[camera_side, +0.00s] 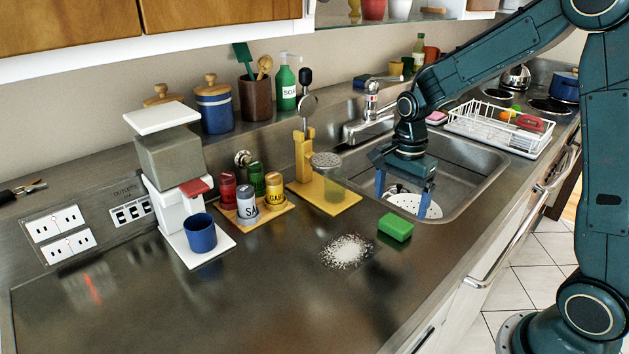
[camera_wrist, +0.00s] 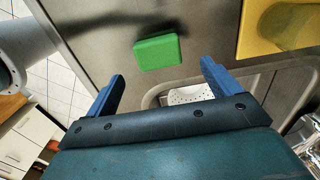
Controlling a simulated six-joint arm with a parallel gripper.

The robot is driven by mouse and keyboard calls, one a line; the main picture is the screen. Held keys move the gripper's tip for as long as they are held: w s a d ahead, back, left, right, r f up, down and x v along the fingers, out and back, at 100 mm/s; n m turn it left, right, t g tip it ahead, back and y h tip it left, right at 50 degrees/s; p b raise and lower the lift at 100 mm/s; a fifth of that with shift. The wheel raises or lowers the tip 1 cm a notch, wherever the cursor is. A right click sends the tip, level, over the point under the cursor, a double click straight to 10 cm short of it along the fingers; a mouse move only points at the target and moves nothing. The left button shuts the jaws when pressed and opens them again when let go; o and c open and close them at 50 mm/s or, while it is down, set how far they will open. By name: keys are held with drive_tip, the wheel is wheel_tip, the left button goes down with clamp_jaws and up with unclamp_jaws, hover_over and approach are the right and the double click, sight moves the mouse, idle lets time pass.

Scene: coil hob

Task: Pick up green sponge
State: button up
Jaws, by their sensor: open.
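The green sponge (camera_side: 395,227) lies flat on the steel counter, just in front of the sink's near left corner. In the wrist view the green sponge (camera_wrist: 158,53) shows as a plain block beyond the fingertips, roughly midway between them. My gripper (camera_side: 403,202) hangs over the sink, to the right of the sponge and apart from it. Its two blue fingers are spread and empty. The gripper (camera_wrist: 160,78) also shows in the wrist view, with a wide gap between the fingers.
The sink (camera_side: 455,165) lies under my gripper, with a white perforated piece (camera_side: 412,206) in it. White grains (camera_side: 347,251) lie left of the sponge. A yellow board (camera_side: 340,199) with a press-like stand is behind. The counter's front edge is close to the sponge's right.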

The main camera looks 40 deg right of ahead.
sight(397, 221)
drive_tip(key=shift+f, duration=0.2)
drive_tip(key=shift+s+a+f, duration=0.1)
drive_tip(key=shift+f, duration=1.15)
drive_tip(key=shift+a+f, duration=0.1)
drive_tip(key=shift+f, duration=1.1)
drive_tip(key=shift+c, duration=0.2)
drive_tip(key=c, duration=1.1)
drive_tip(key=shift+r, duration=0.1)
wheel_tip(397, 221, up, 20)
drive_tip(key=shift+f, duration=0.1)
